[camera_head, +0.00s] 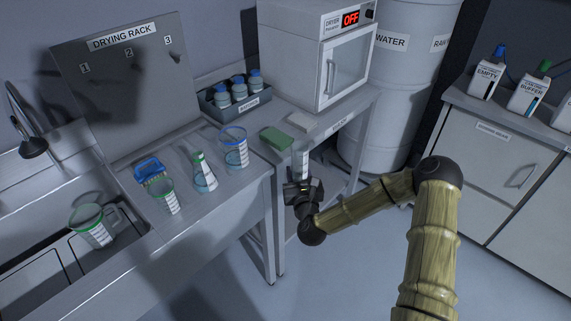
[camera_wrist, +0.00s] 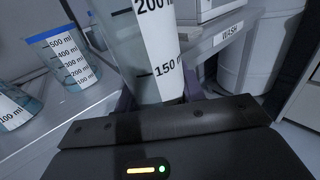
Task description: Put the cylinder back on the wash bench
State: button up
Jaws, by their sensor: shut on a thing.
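A clear graduated cylinder (camera_head: 303,160) with a white scale strip stands up from my gripper (camera_head: 302,187), which is shut on it. In the wrist view the cylinder (camera_wrist: 150,45) fills the upper middle, with 150 and 200 ml marks readable, between the dark fingers (camera_wrist: 158,100); its top is cut off. It looks close to upright.
The steel bench at left holds a blue-rimmed beaker (camera_head: 233,148), a flask (camera_head: 203,175), a green-rimmed beaker (camera_head: 164,194) and a blue basket (camera_head: 149,168). A green sponge (camera_head: 277,139) and pale pad (camera_head: 314,121) lie near the dryer (camera_head: 315,50).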

jog(key=s+d+f+m+h, duration=0.1)
jog(key=s+d+f, duration=0.3)
jog(key=d+f, duration=0.2)
jog(key=s+d+f+m+h, duration=0.1)
jog(key=s+d+f+h, duration=0.1)
jog(key=s+d+f, duration=0.2)
jog(key=d+f, duration=0.3)
jog(key=d, duration=0.1)
jog(key=shift+s+d, duration=0.2)
jog(key=shift+d, duration=0.15)
jog(key=shift+s, duration=0.1)
